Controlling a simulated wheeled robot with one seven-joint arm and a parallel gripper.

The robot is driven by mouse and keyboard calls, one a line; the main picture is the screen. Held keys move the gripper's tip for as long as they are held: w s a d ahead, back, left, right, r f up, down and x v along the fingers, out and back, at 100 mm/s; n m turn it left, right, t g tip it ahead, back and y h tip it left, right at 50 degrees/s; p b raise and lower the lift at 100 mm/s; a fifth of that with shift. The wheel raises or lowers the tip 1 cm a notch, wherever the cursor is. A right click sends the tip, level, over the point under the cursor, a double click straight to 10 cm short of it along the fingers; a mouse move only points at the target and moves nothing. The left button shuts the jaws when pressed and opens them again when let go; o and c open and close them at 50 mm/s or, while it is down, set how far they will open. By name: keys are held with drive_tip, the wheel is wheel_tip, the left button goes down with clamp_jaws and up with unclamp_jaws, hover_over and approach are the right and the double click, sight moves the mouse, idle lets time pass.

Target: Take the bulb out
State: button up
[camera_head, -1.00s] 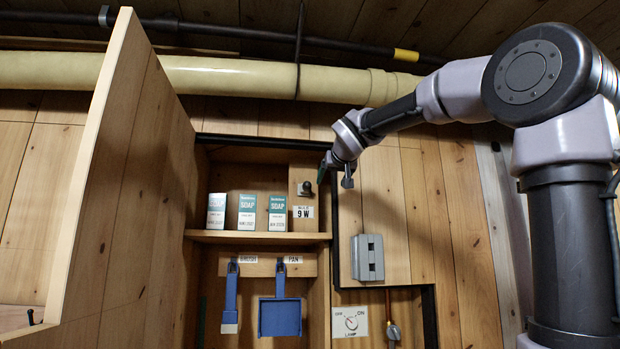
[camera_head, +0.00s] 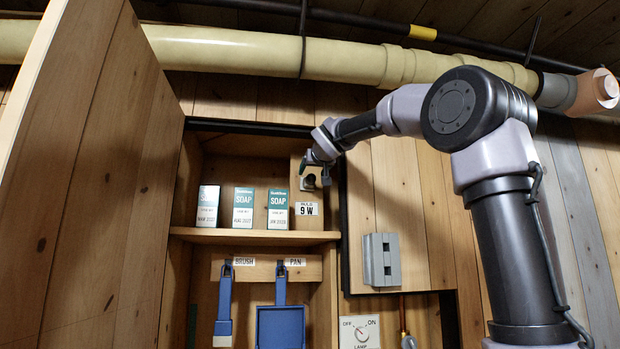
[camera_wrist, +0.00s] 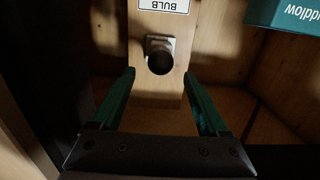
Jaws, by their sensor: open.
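The bulb spot is on a wooden block inside the open cupboard. A dark round end, which I take for the bulb (camera_wrist: 160,62), sits at a grey square fitting (camera_wrist: 160,40) in the wrist view. I cannot tell glass from socket in the shadow. In the head view the fitting (camera_head: 309,184) is partly hidden by my gripper (camera_head: 318,172). In the wrist view my gripper (camera_wrist: 159,76) is open, its green fingers spread either side of the dark round end, with nothing between them that I can see held. How close the tips are in depth is unclear.
Several soap boxes (camera_head: 243,208) stand on the shelf (camera_head: 250,237) left of the fitting. A blue brush (camera_head: 225,300) and pan (camera_head: 281,325) hang below. The open door (camera_head: 100,170) stands at left. A grey box (camera_head: 381,260) and lamp switch (camera_head: 360,332) are lower right.

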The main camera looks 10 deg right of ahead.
drive_tip(key=w, duration=0.6)
drive_tip(key=shift+w+f, duration=0.15)
drive_tip(key=shift+w, duration=0.1)
clamp_jaws()
